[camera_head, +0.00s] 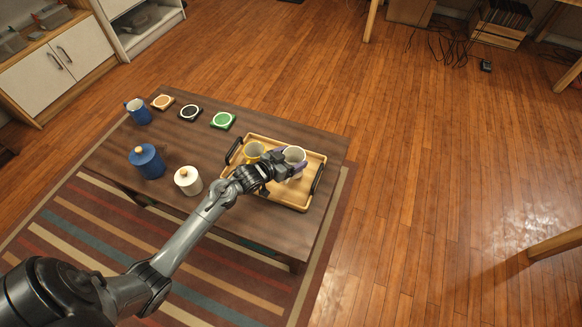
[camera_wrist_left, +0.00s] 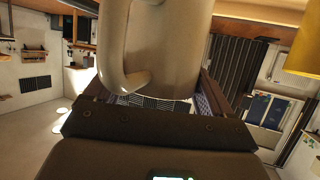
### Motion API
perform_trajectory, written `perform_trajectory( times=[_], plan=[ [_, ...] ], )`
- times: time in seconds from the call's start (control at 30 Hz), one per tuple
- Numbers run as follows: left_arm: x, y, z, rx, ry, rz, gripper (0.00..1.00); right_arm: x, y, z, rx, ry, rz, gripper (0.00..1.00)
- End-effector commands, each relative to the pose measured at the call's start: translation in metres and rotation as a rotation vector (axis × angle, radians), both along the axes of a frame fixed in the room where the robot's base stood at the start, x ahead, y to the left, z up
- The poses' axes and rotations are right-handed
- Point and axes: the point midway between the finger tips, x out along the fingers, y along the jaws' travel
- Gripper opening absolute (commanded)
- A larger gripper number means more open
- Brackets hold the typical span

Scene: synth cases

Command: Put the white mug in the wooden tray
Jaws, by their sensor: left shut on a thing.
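The white mug (camera_head: 294,154) is over the right part of the wooden tray (camera_head: 291,196) in the head view. My left gripper (camera_head: 291,167) is shut on it. The mug looks upright; I cannot tell whether its base touches the tray. In the left wrist view the mug (camera_wrist_left: 172,45) fills the top middle between the fingers (camera_wrist_left: 160,103), with its handle to the left. The tray has black handles at its two ends. A yellow mug (camera_head: 252,149) stands in the tray, left of the white mug; its edge shows in the wrist view (camera_wrist_left: 304,52). My right gripper is not in view.
The dark table (camera_head: 185,145) holds a blue mug (camera_head: 138,112), a blue lidded jar (camera_head: 147,161), a white lidded jar (camera_head: 188,181), and orange (camera_head: 162,102), black (camera_head: 190,112) and green (camera_head: 223,120) coasters. The table's middle, left of the tray, is clear.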

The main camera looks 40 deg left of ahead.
Motion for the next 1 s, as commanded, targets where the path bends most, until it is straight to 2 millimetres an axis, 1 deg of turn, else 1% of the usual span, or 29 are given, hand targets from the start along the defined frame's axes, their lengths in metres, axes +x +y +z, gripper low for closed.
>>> perform_trajectory(
  times=[0.07,0.3,0.37,0.67,0.83,0.87,0.93,0.97,1.0],
  plan=[
    [0.0,0.001,-0.003,0.0,-0.002,0.0,0.42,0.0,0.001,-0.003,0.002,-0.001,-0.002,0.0],
    [0.0,0.0,-0.034,-0.002,-0.002,0.002,0.42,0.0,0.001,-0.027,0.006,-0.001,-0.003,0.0],
    [0.0,0.0,-0.039,-0.002,-0.003,0.002,0.42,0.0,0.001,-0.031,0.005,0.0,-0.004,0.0],
    [0.001,0.0,-0.038,-0.001,-0.003,0.001,0.42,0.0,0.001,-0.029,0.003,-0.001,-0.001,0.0],
    [0.0,0.0,-0.042,-0.001,-0.002,0.001,0.42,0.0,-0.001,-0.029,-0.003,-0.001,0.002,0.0],
    [0.0,0.0,-0.043,-0.001,0.0,0.001,0.86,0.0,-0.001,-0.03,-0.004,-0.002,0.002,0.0],
    [0.0,0.0,-0.043,0.0,0.0,0.001,0.97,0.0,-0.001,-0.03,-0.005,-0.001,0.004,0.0],
    [0.0,0.0,-0.043,-0.001,0.0,0.001,1.0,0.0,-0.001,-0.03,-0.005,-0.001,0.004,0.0],
    [0.0,0.0,-0.043,0.0,0.0,0.001,1.0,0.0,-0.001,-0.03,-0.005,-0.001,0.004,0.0]
  ],
)
